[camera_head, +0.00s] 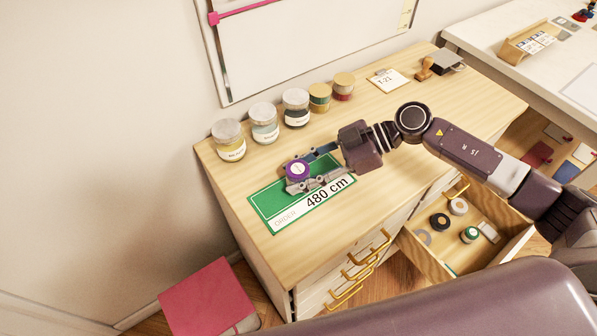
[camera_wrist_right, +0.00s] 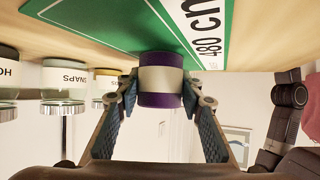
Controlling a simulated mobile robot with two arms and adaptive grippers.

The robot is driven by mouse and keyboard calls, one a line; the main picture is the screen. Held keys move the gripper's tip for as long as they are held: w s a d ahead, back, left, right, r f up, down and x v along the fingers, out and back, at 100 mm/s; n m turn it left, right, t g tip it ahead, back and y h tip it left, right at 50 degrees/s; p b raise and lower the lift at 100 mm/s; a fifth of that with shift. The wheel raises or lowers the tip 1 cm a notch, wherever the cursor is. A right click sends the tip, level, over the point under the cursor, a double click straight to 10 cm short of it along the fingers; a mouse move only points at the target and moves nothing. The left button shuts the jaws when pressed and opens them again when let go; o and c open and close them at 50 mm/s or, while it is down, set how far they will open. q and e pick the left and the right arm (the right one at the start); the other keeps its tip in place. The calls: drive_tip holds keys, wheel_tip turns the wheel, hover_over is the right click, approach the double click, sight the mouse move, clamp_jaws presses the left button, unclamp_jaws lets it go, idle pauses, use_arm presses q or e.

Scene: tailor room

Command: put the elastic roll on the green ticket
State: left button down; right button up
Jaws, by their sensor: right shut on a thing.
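The elastic roll (camera_head: 297,170) is a short purple cylinder with a pale label band. My right gripper (camera_head: 306,173) is shut on it, with a finger on each side. In the right wrist view the roll (camera_wrist_right: 161,80) sits between the fingertips of my right gripper (camera_wrist_right: 160,95). The green ticket (camera_head: 262,205) lies flat on the cabinet top and reads "ORDER 480 cm". The roll appears over the ticket's upper part; I cannot tell whether it touches it. The ticket (camera_wrist_right: 120,22) also shows in the right wrist view, right beside the roll's end. My left gripper is not in view.
Several jars (camera_head: 264,124) stand along the wall behind the ticket. A T-21 card (camera_head: 389,80) and a stamp (camera_head: 425,70) lie at the far right of the cabinet top (camera_head: 450,105). An open drawer (camera_head: 433,262) holds several rolls. A pink box (camera_head: 207,300) stands on the floor.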

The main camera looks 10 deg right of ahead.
drive_tip(key=o, duration=1.1)
drive_tip(key=b+v, duration=0.2)
drive_tip(key=v, duration=0.9)
drive_tip(key=shift+d, duration=0.1)
drive_tip(key=shift+s+d+r, duration=0.1)
drive_tip(key=shift+d+r, duration=0.2)
drive_tip(key=shift+d, duration=0.1)
